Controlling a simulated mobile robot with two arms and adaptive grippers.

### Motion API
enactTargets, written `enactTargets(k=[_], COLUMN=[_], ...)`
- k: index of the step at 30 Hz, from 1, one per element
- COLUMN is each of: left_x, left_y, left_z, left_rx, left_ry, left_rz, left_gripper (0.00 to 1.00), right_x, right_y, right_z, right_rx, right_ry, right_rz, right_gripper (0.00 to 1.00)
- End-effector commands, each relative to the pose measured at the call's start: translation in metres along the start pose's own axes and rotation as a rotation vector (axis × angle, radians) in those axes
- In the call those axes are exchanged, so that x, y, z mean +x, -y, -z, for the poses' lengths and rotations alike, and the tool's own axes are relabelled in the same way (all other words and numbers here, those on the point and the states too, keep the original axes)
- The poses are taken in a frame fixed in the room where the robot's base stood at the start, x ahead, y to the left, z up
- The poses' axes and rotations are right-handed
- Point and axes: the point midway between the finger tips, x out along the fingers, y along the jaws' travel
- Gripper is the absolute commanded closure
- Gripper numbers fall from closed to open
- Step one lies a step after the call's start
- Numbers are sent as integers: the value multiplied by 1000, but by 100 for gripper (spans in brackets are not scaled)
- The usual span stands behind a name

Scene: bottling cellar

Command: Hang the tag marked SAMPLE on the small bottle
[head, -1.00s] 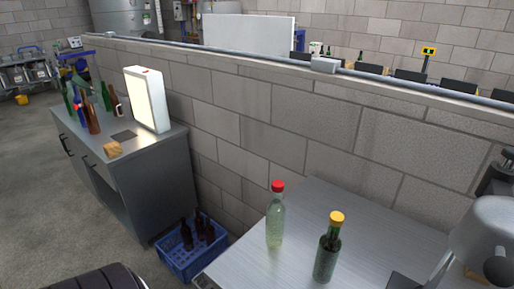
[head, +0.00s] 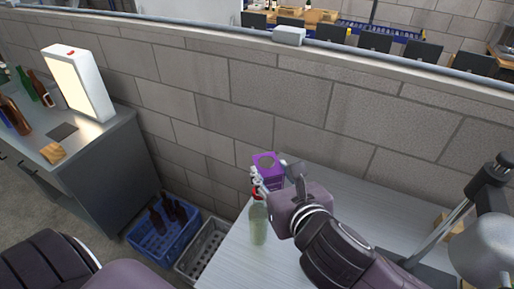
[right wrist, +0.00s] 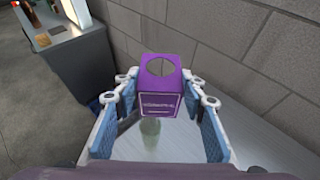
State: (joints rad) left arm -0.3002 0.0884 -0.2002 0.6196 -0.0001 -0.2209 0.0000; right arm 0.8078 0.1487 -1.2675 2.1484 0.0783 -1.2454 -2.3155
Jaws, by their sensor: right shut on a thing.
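A purple tag (head: 266,160) with a round hole is held up near the wall; it also shows in the right wrist view (right wrist: 156,103), where its pale lettering is too small to read. My right gripper (head: 274,180) is shut on it, one finger on each side. A pale green bottle (head: 258,226) with a red cap stands upright on the metal table, just below the fingers. In the right wrist view the bottle (right wrist: 150,128) shows partly below the tag, which hides its top. I cannot tell whether tag and bottle touch. My left gripper is out of view.
The metal table (head: 236,262) meets a block wall (head: 300,110) behind. A blue crate (head: 150,248) with brown bottles and a grey crate (head: 199,252) stand left of it. A lamp-like grey fixture (head: 482,245) is at right. Further left is a cabinet with a lit panel (head: 82,85).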

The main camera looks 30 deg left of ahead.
Motion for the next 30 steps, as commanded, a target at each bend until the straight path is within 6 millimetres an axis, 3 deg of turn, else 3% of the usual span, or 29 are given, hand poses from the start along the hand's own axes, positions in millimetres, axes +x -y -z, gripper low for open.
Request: enactTargets(k=[5,11,17,30], left_x=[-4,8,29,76], left_y=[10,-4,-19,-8], left_z=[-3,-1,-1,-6], left_rx=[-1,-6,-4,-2], left_ry=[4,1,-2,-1], left_rz=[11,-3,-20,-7], left_gripper=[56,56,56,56], right_x=[3,8,15,32], right_y=[-14,-15,-15,-15], right_z=[-4,6,25,66], right_rx=[-22,-22,-22,-22], right_ry=[-1,-1,-1,0], right_rz=[-53,-56,-55,-54], right_gripper=[68,68,68,68])
